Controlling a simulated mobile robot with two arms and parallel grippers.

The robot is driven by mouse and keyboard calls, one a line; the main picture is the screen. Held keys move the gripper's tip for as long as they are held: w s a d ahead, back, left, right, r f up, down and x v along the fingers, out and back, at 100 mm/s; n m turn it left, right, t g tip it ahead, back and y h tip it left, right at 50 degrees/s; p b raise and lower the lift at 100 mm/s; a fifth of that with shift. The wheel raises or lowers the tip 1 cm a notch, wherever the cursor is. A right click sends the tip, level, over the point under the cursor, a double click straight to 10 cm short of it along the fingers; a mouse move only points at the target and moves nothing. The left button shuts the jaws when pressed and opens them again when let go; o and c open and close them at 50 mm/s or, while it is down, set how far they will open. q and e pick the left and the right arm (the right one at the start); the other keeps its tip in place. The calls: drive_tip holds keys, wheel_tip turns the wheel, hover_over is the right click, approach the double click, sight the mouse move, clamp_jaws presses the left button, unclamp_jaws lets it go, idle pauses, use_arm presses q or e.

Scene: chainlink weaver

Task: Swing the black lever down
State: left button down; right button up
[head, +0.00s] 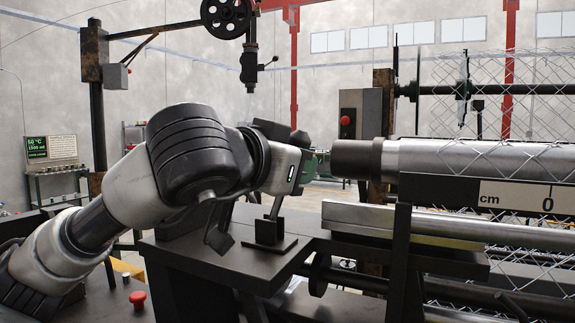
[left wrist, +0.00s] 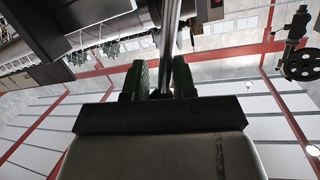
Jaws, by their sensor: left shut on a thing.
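The lever is a thin grey rod (head: 276,207) rising, slightly tilted, from a black block and plate on the dark machine table in the head view. Its upper part is hidden behind my left gripper (head: 307,166). In the left wrist view, the rod (left wrist: 170,35) runs between the two dark ridged fingers of my left gripper (left wrist: 163,78), which are closed on it. The rod's far end is out of that view. My right gripper is not in view.
A steel roller (head: 450,159) with wire mesh and a centimetre scale (head: 515,195) lies right of my gripper. A grey box with a red button (head: 360,125) stands behind. A black post with a handwheel (head: 226,16) rises at the back left. A red mushroom button (head: 138,299) is at lower left.

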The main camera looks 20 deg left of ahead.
use_arm(q)
drive_tip(key=shift+s+d+f, duration=0.1)
drive_tip(key=shift+d+f, duration=0.15)
drive_tip(key=shift+d, duration=0.15)
idle(0.4)
drive_tip(key=c, duration=1.3)
unclamp_jaws()
drive_tip(key=shift+o, duration=1.2)
drive_tip(key=shift+d, duration=0.15)
drive_tip(key=shift+o, duration=0.9)
drive_tip(key=shift+d+r, duration=0.15)
drive_tip(key=shift+d, duration=0.1)
drive_tip(key=shift+a, duration=0.15)
drive_tip(key=v, duration=1.2)
drive_tip(key=shift+s+d+r, duration=0.25)
drive_tip(key=shift+r, duration=0.15)
